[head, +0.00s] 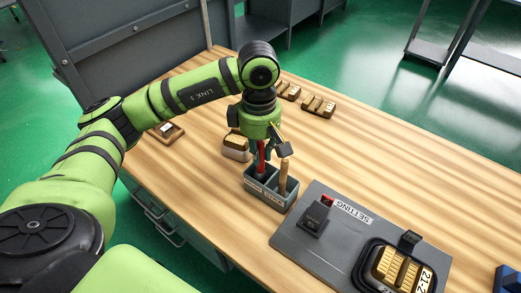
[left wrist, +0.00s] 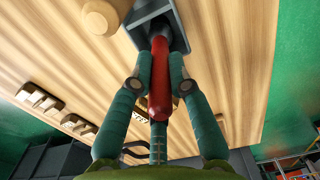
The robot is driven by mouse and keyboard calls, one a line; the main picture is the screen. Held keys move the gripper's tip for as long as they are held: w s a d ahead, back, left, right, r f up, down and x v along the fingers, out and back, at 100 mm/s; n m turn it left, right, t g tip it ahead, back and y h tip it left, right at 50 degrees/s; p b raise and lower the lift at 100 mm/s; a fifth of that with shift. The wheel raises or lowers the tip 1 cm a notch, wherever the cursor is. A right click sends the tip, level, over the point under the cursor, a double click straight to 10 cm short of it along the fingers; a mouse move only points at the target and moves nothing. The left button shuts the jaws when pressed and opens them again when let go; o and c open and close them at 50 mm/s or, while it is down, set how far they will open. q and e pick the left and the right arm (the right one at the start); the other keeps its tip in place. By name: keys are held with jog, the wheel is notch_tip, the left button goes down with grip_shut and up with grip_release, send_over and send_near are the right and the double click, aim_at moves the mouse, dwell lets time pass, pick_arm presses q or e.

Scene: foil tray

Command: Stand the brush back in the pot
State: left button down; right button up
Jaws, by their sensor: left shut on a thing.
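My left gripper (head: 262,150) is shut on the red handle of the brush (left wrist: 160,75), which it holds roughly upright over the pot. The brush also shows in the head view (head: 261,158). The grey pot (head: 268,197) stands on the wooden table and has compartments. It also shows in the left wrist view (left wrist: 180,38). The brush's lower end is at the opening of the left compartment and is hidden there; I cannot tell how deep it reaches. A wooden-handled tool (head: 283,176) stands in the right compartment. My right gripper is not in view.
A grey board marked SETTING (head: 290,240) lies right of the pot, with a black tray (head: 362,268) of brass-coloured pieces on it. A block-filled container (head: 236,152) stands behind the pot. More small trays (head: 318,106) lie farther back.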

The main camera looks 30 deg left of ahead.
pick_arm(q)
jog(key=shift+f+b, duration=0.2)
jog(key=shift+b, duration=0.3)
dwell(0.7)
dwell(0.5)
jog(key=c, duration=1.1)
grip_release()
jog(key=o, duration=0.5)
jog(key=shift+r+p, duration=2.6)
jog(key=shift+r, duration=1.9)
